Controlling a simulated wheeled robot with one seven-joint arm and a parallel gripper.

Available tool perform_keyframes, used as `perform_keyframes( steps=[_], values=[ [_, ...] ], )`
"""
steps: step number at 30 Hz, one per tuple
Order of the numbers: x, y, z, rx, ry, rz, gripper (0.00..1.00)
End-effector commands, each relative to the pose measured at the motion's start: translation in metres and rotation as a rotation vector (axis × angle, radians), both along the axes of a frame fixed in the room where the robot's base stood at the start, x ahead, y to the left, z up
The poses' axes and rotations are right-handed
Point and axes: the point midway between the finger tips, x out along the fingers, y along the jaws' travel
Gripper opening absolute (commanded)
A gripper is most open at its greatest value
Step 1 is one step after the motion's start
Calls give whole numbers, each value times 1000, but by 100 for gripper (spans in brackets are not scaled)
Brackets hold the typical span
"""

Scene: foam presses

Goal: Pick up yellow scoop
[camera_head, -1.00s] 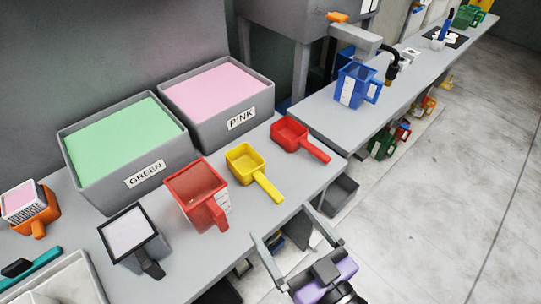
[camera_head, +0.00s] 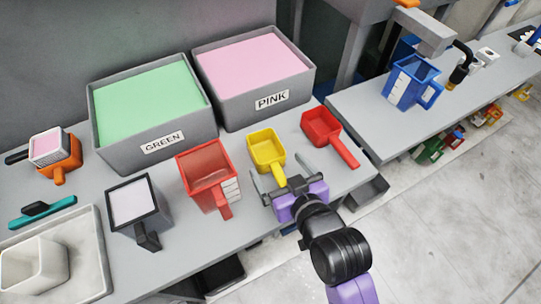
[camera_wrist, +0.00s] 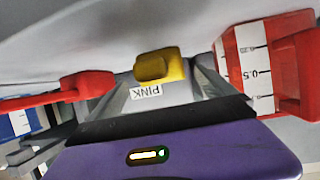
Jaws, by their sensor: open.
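The yellow scoop (camera_head: 266,148) sits on the grey bench between a red jug and a red scoop, its handle pointing toward the bench's front edge. My gripper (camera_head: 280,173) is open at the handle end of the yellow scoop, one finger on each side of the handle in the head view. Contact cannot be made out. In the wrist view, the yellow scoop (camera_wrist: 162,66) shows end-on ahead of the gripper, between the two grey fingers.
The red jug (camera_head: 203,168) stands close left of my gripper, and the red scoop (camera_head: 321,127) lies close right. Behind are the GREEN bin (camera_head: 165,142) and PINK bin (camera_head: 271,101). A dark-rimmed container (camera_head: 148,222) stands further left.

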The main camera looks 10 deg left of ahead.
Motion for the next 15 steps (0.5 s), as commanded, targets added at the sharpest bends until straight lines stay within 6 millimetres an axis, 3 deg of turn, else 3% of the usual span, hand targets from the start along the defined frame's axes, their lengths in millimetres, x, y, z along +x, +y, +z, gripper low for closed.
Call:
perform_keyframes(
  steps=[9, 15],
  values=[
    [33, 20, -13, 0, -1, -1, 95],
    [37, 22, -15, 0, -1, -1, 95]
  ],
)
